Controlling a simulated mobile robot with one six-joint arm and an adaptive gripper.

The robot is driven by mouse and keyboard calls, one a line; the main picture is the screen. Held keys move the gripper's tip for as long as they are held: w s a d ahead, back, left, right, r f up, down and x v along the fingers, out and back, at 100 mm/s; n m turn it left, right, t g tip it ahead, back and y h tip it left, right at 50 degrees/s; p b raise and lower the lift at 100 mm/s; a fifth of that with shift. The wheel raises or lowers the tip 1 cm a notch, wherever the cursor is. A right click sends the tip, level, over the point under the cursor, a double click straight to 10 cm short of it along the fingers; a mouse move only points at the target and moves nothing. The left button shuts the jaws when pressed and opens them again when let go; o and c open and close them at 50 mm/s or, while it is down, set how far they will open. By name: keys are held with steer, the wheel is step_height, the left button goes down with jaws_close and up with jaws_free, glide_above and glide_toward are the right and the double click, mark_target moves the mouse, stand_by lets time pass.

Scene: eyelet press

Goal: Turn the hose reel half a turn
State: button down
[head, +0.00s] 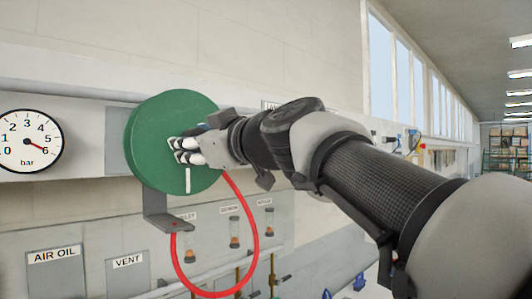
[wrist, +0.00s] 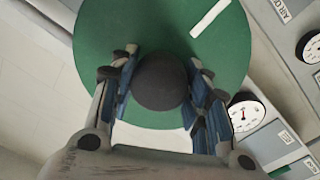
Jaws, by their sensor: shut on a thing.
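The hose reel (head: 150,150) is a green disc on a grey bracket at the wall, left of centre in the head view. It fills the upper middle of the wrist view (wrist: 110,30). A white mark (head: 187,180) on its face points down in the head view. A dark round knob (wrist: 160,82) stands out from the reel's face. My gripper (head: 184,150) is at the reel's face. In the wrist view its two fingers (wrist: 160,88) are shut on the knob, one on each side. In the head view the fingers hide the knob.
A red hose (head: 258,225) loops below the reel. A pressure gauge (head: 28,141) is to the left. AIR OIL (head: 54,257) and VENT (head: 128,262) labels and small flow tubes (head: 234,232) are on the panel below. Space in front of the wall at left looks clear.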

steer(key=c, duration=0.9)
jaws_free()
steer(key=shift+o, duration=0.2)
steer(key=v, duration=1.2)
steer(key=shift+s+f, duration=0.1)
